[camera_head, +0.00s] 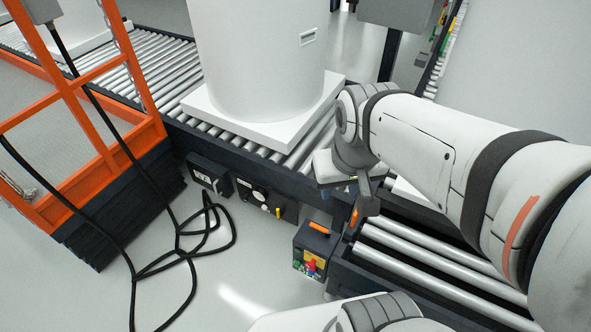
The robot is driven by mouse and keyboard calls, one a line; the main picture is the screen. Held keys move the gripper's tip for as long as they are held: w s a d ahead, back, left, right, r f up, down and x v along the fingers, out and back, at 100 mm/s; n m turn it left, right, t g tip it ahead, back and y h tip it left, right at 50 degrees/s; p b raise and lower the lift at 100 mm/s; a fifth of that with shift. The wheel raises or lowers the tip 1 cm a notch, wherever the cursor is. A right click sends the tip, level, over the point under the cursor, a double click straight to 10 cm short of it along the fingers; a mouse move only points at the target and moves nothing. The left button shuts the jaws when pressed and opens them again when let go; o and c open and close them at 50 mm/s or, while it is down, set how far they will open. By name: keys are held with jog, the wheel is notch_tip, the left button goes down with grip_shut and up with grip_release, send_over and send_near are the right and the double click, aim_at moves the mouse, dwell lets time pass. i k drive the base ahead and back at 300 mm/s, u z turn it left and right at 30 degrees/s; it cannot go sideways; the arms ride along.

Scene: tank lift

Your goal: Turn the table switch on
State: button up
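Which control is the table switch I cannot tell for sure. A dark control panel (262,198) with a round knob and a small yellow part sits on the side of the roller conveyor (187,75). Right of it, lower down, a dark box (312,252) carries an orange part on top and small coloured buttons, red, yellow, green and blue, on its front. My gripper (354,214) is at the end of my arm, above and right of this box. It seems apart from both. My wrist hides part of it, and its opening is unclear.
A large white tank (262,60) stands on a white base on the rollers. An orange frame (76,92) stands at the left. Black cables (180,255) lie looped on the floor from a dark socket box (207,176). More rollers (430,265) run below my arm.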

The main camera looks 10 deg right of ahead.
aim_at(312, 266)
jog(key=u, duration=0.55)
jog(key=k, duration=0.75)
jog(key=z, duration=0.3)
jog(key=i, duration=0.45)
jog(key=z, duration=0.1)
jog(key=k, duration=1.25)
jog(key=u, duration=0.55)
jog(key=i, duration=1.05)
jog(key=u, duration=0.25)
